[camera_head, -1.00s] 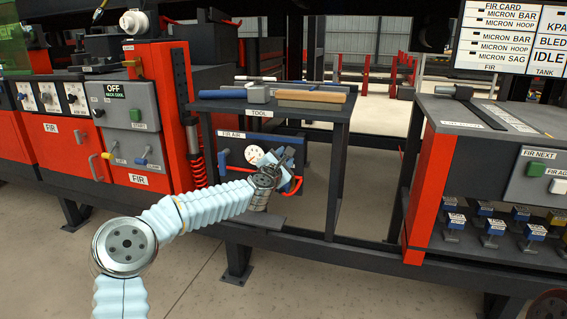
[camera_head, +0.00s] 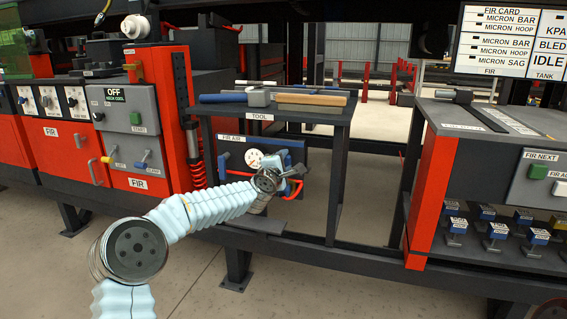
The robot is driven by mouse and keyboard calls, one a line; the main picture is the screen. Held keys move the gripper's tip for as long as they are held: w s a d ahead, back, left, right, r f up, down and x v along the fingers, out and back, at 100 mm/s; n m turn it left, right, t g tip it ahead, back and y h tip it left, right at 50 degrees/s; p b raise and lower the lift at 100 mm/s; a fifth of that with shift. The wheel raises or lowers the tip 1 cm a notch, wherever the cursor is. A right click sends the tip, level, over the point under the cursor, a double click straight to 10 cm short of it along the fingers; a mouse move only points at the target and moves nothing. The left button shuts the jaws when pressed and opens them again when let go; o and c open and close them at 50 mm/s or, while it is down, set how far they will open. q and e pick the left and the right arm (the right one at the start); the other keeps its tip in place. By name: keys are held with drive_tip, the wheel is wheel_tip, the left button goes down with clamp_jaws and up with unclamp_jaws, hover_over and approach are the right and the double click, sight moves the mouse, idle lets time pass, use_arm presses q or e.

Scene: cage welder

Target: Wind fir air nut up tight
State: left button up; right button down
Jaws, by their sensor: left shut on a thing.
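The FIR AIR panel (camera_head: 231,146) is a blue plate under the tool table, with a round white gauge (camera_head: 254,158) and a red hose (camera_head: 236,173) along its lower part. My left arm comes in from the lower left and its wrist is in front of the panel's right half. My left gripper (camera_head: 292,172) is shut at the right part of the panel, by the air fitting. The nut itself is hidden behind the gripper and wrist. My right gripper is not in view.
The tool table (camera_head: 335,115) above the panel holds a blue-handled tool (camera_head: 222,98) and a wooden-handled one (camera_head: 310,99). A red FIR cabinet (camera_head: 172,120) stands close on the left. A red-sided bench (camera_head: 433,190) with several small blue-topped parts stands right.

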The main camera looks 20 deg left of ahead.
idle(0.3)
use_arm(q)
drive_tip(key=o, duration=1)
drive_tip(key=s+b, duration=0.2)
drive_tip(key=s, duration=1.1)
drive_tip(key=shift+s+a, duration=0.25)
drive_tip(key=shift+s, duration=0.15)
